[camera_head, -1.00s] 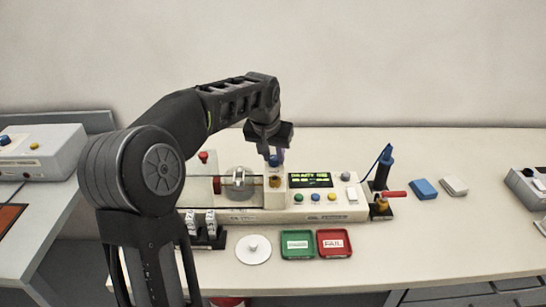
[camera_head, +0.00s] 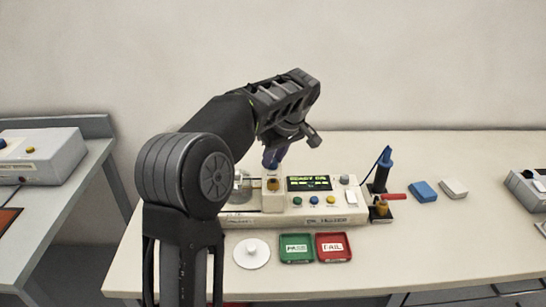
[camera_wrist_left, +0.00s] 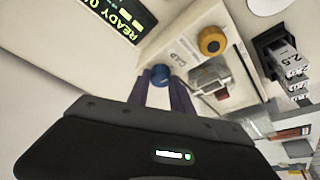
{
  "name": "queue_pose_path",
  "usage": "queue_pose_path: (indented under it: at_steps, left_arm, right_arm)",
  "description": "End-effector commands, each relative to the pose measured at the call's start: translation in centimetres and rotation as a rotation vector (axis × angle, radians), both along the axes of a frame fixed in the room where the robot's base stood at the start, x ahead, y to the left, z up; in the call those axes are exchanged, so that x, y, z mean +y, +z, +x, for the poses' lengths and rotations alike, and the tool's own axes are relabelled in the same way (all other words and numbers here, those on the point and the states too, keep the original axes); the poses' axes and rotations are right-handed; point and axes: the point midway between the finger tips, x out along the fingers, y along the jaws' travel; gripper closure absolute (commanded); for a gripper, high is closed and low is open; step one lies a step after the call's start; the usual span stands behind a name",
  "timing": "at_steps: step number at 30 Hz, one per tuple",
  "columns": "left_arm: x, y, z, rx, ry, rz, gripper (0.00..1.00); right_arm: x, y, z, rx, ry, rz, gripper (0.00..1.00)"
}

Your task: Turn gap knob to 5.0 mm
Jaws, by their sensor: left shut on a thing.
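The blue gap knob (camera_wrist_left: 159,75) sits beside the "GAP" label on the cream tester panel, in the left wrist view. My left gripper (camera_wrist_left: 163,80) has its two dark purple fingers on either side of it, shut on it. In the head view my left gripper (camera_head: 271,160) reaches down tilted to the back of the tester (camera_head: 300,217), and its fingers hide the knob. The display (camera_head: 308,184) is lit; in the wrist view the display (camera_wrist_left: 115,17) starts with "READY 0" and its gap value is not readable. My right gripper is not in view.
An orange-yellow knob (camera_wrist_left: 211,41) lies near the gap knob. In front of the tester are a white lidded disc (camera_head: 251,253), a green tray (camera_head: 297,249) and a red tray (camera_head: 333,247). A blue-handled tool (camera_head: 383,168) stands at its right.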

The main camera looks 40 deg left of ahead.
Motion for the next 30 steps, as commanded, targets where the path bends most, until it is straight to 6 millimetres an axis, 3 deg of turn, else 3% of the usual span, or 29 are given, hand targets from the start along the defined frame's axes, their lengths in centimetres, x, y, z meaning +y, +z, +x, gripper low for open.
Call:
queue_pose_path:
  at_steps: [9,23,24,30]
  left_arm:
    - [-0.07,0.03,0.11,-0.001,0.122,-0.001,1.00]
    - [-0.07,-0.04,0.09,0.000,0.138,-0.002,1.00]
    - [-0.09,-0.03,0.10,0.000,0.137,-0.002,0.70]
    - [-0.06,-0.02,0.09,0.000,0.137,-0.002,0.54]
  right_arm:
    - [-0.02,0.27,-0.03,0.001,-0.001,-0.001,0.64]
    - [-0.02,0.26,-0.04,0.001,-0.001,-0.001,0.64]
    - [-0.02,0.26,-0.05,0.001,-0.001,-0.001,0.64]
    - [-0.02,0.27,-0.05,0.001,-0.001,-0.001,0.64]
